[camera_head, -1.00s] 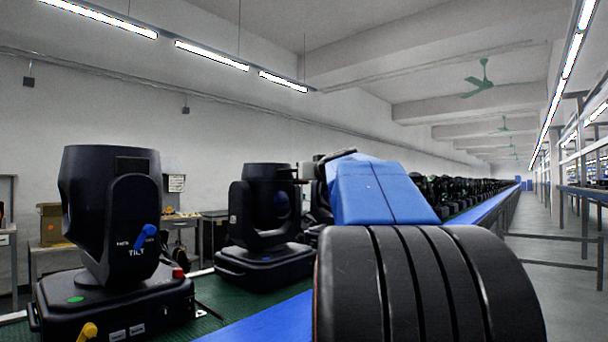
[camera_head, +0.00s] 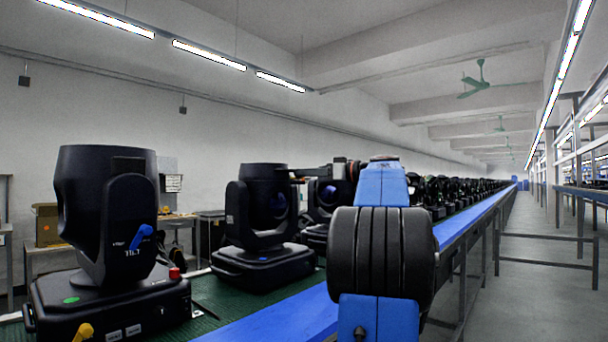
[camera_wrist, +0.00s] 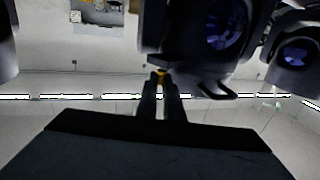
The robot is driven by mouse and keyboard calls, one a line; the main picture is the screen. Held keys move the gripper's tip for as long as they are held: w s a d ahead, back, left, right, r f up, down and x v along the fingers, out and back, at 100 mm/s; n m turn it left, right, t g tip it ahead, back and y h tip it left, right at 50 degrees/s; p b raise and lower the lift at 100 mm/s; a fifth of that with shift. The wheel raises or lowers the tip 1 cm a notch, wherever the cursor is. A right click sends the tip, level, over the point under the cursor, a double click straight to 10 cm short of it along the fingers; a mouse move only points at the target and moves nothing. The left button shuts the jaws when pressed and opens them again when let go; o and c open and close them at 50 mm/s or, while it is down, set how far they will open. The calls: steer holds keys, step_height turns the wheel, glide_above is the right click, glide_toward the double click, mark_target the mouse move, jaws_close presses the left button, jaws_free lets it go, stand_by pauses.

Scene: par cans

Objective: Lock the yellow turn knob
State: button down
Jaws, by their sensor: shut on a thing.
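In the wrist view, my gripper (camera_wrist: 160,82) has its two dark fingers close together, shut on a small yellow piece, the yellow turn knob (camera_wrist: 161,74). Most of this knob is hidden by the fingers and the black moving-head light (camera_wrist: 180,52) behind it. In the head view, my arm covers the middle right, and I cannot make out the fingertips there. Another yellow knob (camera_head: 84,332) shows at the base of the nearest light (camera_head: 105,215), cut by the lower edge. That light also has a blue knob (camera_head: 141,236) beside the word TILT.
A second black light (camera_head: 262,225) and a long row of others stand on the green and blue bench (camera_head: 270,322). A second light (camera_wrist: 295,55) is close by on the right of the wrist view. A grey aisle (camera_head: 545,280) is open on the right.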

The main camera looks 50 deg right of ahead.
steer(key=shift+w+d+n+g+y, duration=0.15)
steer(key=shift+n+g+y, duration=0.85)
steer(key=shift+y, duration=0.35)
steer(key=shift+w+d+n+g+y, duration=0.1)
steer(key=shift+d+n+g+y, duration=0.1)
steer(key=shift+n+g+y, duration=0.9)
steer(key=shift+w+d+n+g+y, duration=0.15)
steer(key=shift+n+g+y, duration=0.55)
steer(key=shift+n+y, duration=0.7)
steer(key=shift+g+y, duration=0.3)
steer(key=shift+y, duration=0.15)
steer(key=c, duration=2.2)
jaws_free()
